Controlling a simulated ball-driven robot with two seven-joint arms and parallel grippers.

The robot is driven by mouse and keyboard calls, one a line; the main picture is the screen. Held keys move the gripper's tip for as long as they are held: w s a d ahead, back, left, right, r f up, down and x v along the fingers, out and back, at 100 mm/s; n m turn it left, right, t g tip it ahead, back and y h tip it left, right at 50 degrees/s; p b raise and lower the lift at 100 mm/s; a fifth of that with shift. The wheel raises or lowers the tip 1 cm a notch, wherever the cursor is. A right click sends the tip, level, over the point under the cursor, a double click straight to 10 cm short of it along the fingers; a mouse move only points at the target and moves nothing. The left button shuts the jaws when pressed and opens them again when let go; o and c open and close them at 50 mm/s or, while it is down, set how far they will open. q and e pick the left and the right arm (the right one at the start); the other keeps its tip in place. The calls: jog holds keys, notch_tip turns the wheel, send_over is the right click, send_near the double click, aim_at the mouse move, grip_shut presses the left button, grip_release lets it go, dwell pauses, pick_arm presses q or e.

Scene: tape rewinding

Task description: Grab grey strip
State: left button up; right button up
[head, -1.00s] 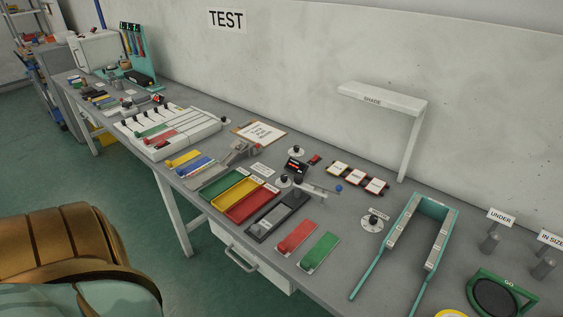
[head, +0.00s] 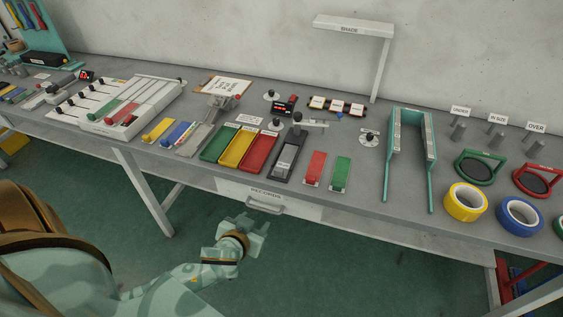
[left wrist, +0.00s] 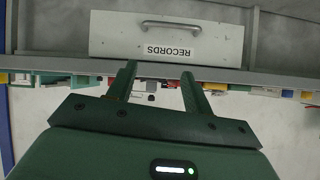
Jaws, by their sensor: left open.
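A grey strip (head: 198,139) lies on the bench in the head view, just right of the blue strip (head: 177,134) and the yellow strip (head: 158,130). My left gripper (head: 256,226) is open and empty. It is in front of the bench and below its top, near the drawer, apart from the strips and to their lower right. In the left wrist view my gripper's two fingers (left wrist: 159,80) stand apart with nothing between them. The grey strip cannot be made out in that view. My right gripper is not in view.
The bench front edge and the drawer (head: 285,203) lie close to my left gripper. Green, yellow and red trays (head: 262,152) stand right of the grey strip. A white slotted rack (head: 125,110) stands to its left. The bench is crowded.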

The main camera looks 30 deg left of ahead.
pick_arm(q)
jog(key=n+t, duration=0.1)
jog(key=t, duration=0.1)
send_near(278, 172)
jog(key=shift+n, duration=0.3)
jog(key=b+x, duration=0.2)
jog(key=x, duration=0.2)
jog(key=shift+w+f, duration=0.15)
jog(key=b+x, duration=0.2)
jog(key=x, duration=0.3)
grip_shut()
